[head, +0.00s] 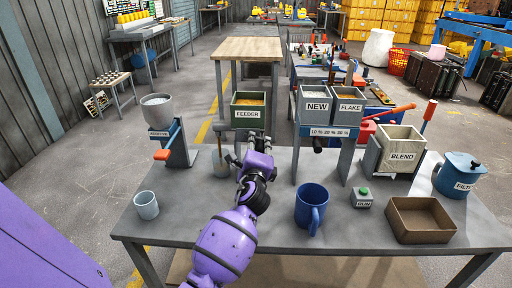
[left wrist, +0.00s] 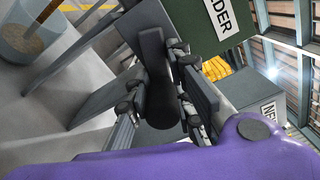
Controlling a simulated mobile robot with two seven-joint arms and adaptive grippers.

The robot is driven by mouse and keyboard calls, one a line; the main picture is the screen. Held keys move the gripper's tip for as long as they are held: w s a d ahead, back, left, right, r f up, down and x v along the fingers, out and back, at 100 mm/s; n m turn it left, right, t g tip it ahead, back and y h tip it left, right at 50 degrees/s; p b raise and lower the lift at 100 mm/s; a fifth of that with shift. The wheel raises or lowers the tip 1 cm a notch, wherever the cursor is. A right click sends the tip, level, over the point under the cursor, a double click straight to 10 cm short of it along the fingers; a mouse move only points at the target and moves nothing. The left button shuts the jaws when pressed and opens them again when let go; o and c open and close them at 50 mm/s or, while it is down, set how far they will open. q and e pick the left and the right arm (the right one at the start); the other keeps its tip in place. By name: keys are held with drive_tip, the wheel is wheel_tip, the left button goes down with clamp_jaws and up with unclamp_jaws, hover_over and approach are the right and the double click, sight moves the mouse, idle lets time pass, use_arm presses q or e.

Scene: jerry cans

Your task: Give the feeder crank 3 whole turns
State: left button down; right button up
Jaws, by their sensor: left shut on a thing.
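The feeder (head: 248,120) is a dark green box labelled FEEDER with yellow-orange material inside, standing at the back middle of the grey table. It also shows in the left wrist view (left wrist: 190,25), close in front of the fingers. My left gripper (head: 245,152) is at the front of the feeder, just below its label. In the left wrist view the gripper (left wrist: 165,95) is shut around a dark grey piece, the feeder crank (left wrist: 153,60). The crank is mostly hidden behind the gripper in the head view, so its angle is hard to tell. My right gripper is not in view.
A cup with a wooden stick (head: 221,160) stands just left of the gripper. The ADDITIVE hopper (head: 158,112) is at left, the NEW and FLAKE bins (head: 315,108) at right.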

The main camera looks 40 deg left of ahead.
sight(252, 127)
use_arm(q)
drive_tip(key=n, duration=0.2)
drive_tip(key=r+n, duration=0.1)
drive_tip(key=shift+d+r+n, duration=0.1)
drive_tip(key=shift+r+n, duration=0.05)
drive_tip(key=shift+n, duration=0.25)
drive_tip(key=n, duration=0.2)
drive_tip(key=r+n+p, duration=0.1)
drive_tip(key=n, duration=0.1)
drive_tip(key=shift+r+n, duration=0.2)
drive_tip(key=shift+n, duration=0.1)
drive_tip(key=n, duration=0.1)
drive_tip(key=r+n, duration=0.1)
drive_tip(key=n, duration=0.1)
drive_tip(key=a+n+p, duration=0.1)
drive_tip(key=n, duration=0.1)
drive_tip(key=shift+s+r, duration=0.2)
drive_tip(key=shift+s, duration=0.1)
drive_tip(key=n, duration=0.1)
drive_tip(key=n+p, duration=0.1)
drive_tip(key=shift+s+a+r+n, duration=0.2)
drive_tip(key=shift+a+n, duration=0.1)
drive_tip(key=shift+n, duration=0.1)
drive_tip(key=shift+a+n, duration=0.1)
drive_tip(key=shift+n, duration=0.4)
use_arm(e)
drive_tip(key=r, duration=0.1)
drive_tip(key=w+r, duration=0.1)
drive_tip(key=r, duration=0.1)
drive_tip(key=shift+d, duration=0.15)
